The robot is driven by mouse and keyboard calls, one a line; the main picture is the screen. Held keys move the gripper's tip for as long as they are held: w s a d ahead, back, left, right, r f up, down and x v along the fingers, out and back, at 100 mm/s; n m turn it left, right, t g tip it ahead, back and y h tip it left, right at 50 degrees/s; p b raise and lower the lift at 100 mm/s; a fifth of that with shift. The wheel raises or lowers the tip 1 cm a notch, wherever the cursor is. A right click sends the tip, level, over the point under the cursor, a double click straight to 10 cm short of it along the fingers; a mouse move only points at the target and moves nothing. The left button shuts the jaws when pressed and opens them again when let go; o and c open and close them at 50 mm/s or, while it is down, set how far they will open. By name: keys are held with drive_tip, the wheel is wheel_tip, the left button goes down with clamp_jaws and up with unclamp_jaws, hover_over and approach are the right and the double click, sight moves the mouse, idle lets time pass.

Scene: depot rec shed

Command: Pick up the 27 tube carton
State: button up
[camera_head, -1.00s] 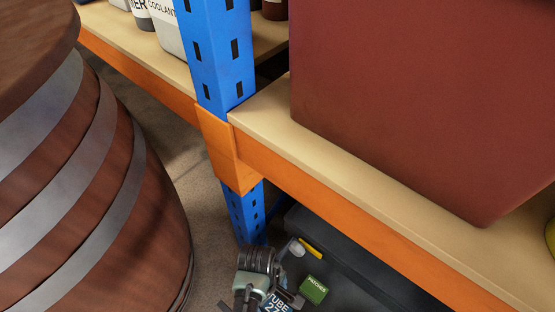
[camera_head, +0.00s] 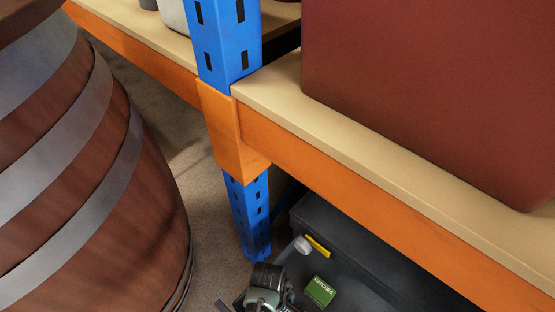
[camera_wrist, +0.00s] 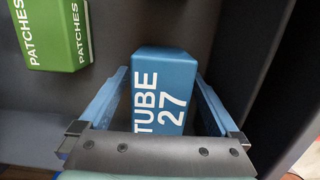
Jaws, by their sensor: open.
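The 27 tube carton (camera_wrist: 164,85) is a blue box with white lettering "TUBE 27". In the wrist view it stands between the two fingers of my gripper (camera_wrist: 160,105), which is open. One finger lies to each side of the carton, and a narrow gap shows at least on the right. The carton's lower part is hidden by the gripper's palm. In the head view my gripper (camera_head: 268,290) is low at the bottom edge, and the carton cannot be made out there.
A green patches box (camera_head: 320,291) lies left of the carton in the wrist view (camera_wrist: 52,32), in a dark grey container (camera_head: 350,250) under the orange shelf beam (camera_head: 330,185). A blue post (camera_head: 250,215) and wooden barrel (camera_head: 90,190) stand close by. A red box (camera_head: 430,90) sits above.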

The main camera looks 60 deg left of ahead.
drive_tip(key=shift+f, duration=0.15)
idle(0.7)
drive_tip(key=c, duration=1.5)
clamp_jaws()
